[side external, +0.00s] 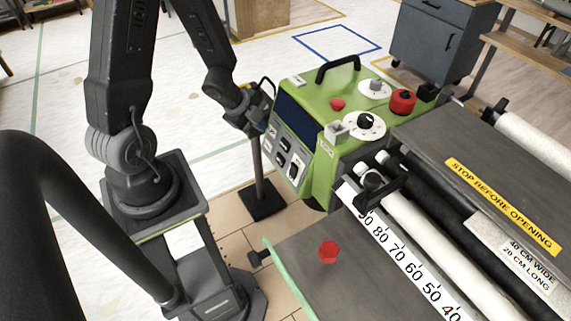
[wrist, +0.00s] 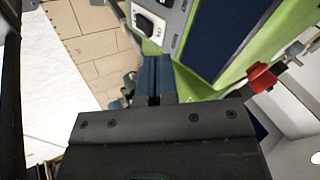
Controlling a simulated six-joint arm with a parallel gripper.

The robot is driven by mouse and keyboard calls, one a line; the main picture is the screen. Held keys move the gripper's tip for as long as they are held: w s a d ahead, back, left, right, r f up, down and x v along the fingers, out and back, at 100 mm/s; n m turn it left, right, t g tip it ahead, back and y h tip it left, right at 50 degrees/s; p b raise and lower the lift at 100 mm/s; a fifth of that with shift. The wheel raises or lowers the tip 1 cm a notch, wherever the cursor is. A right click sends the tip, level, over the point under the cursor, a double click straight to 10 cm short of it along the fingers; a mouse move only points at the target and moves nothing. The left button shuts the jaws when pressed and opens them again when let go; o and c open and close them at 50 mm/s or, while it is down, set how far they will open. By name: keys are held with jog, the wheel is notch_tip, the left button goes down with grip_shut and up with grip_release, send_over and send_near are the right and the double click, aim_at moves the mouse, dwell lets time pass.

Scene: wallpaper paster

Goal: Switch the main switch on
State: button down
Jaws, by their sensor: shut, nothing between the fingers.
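The green machine (side external: 325,165) has a grey panel (side external: 288,155) on its near-left face, with several black and white switches. I cannot tell which one is the main switch. In the wrist view, part of the grey panel (wrist: 176,30) shows at the top, with a black switch in a pale frame (wrist: 146,23). My gripper (side external: 268,128) is close to the left side of the machine, near the panel's upper left end. Its blue fingers (wrist: 153,62) are together and empty, below the panel in the wrist view. I cannot tell whether they touch the machine.
A dark blue plate (side external: 298,117) sits above the panel. The machine's top carries a red button (side external: 338,104), white dials, a red knob (side external: 403,101) and a black handle (side external: 338,68). Rollers and a grey table (side external: 350,285) lie to the right and front. Open floor is at left.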

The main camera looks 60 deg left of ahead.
jog(key=s+d+f+m+g+h, duration=0.1)
jog(key=s+d+f+m+h, duration=0.1)
jog(key=s+f+h, duration=0.1)
jog(key=shift+s+f, duration=0.3)
jog(key=shift+f, duration=0.45)
send_near(293, 172)
notch_tip(293, 172, down, 5)
jog(key=s+d, duration=0.2)
jog(key=shift+w+f, duration=0.1)
jog(key=shift+w, duration=2.1)
jog(key=shift+w, duration=0.15)
